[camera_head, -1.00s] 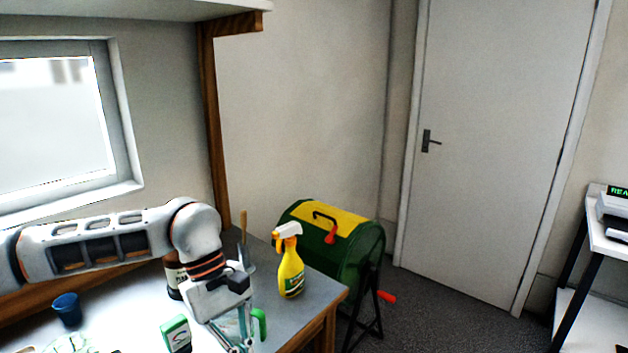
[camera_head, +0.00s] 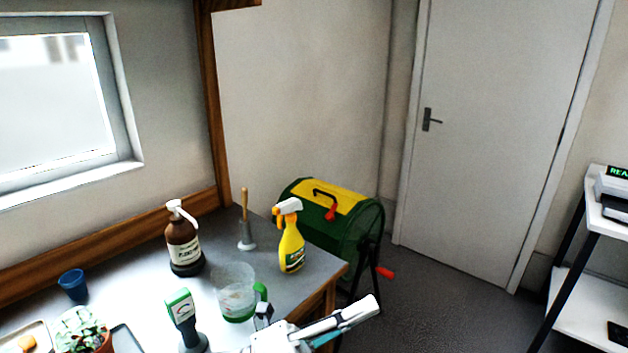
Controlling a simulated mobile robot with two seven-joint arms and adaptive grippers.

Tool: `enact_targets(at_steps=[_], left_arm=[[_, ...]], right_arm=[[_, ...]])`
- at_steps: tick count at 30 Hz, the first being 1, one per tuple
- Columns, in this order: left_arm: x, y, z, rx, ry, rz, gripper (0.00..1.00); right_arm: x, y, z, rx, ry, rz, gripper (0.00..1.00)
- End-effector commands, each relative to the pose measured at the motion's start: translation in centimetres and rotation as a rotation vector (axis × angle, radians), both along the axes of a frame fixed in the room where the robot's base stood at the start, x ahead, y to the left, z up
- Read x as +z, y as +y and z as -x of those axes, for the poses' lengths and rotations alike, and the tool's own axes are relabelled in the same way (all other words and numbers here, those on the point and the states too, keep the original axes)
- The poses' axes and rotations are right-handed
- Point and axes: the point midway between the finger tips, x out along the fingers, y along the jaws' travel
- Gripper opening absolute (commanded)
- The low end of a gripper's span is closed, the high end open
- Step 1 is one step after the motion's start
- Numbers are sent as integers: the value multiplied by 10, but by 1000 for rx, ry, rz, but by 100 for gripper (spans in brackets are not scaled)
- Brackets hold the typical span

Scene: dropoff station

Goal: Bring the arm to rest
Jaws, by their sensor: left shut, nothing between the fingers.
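My left gripper (camera_head: 352,318) shows at the bottom middle of the head view, in white and grey. It points to the right and is shut with nothing in it. It is in front of the table's right corner, and the lower picture edge cuts off the rest of it. A clear jug with a green handle (camera_head: 236,294) stands on the table just left of the gripper. My right gripper does not show.
The grey table (camera_head: 215,230) holds a brown pump bottle (camera_head: 183,240), a yellow spray bottle (camera_head: 291,247), a green-and-white handled tool (camera_head: 181,308), a blue cup (camera_head: 73,284) and a potted plant (camera_head: 85,330). A green drum (camera_head: 345,240) stands beyond. Floor is clear before the door (camera_head: 490,150).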

Motion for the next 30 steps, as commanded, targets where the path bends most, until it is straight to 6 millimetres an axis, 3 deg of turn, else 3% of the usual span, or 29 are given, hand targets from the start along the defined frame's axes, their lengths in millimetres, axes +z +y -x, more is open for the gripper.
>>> enact_targets(at_steps=[6, 11, 14, 18, 21, 25, 30], left_arm=[[-75, 65, -44, 215, 587, 220, 0], [-161, 126, -48, 380, 1002, 389, 0], [-217, 164, -33, 482, 1233, 493, 0], [-291, 212, 6, 622, 1513, 630, 0], [-332, 239, 39, 709, 1669, 716, 0], [-367, 263, 74, 796, 1803, 796, 0], [-385, 276, 96, 845, 1875, 845, 0]], right_arm=[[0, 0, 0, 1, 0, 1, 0], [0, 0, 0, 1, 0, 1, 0], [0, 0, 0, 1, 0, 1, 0], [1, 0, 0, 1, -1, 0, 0], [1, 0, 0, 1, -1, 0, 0], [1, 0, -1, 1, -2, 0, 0], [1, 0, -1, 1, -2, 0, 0]])
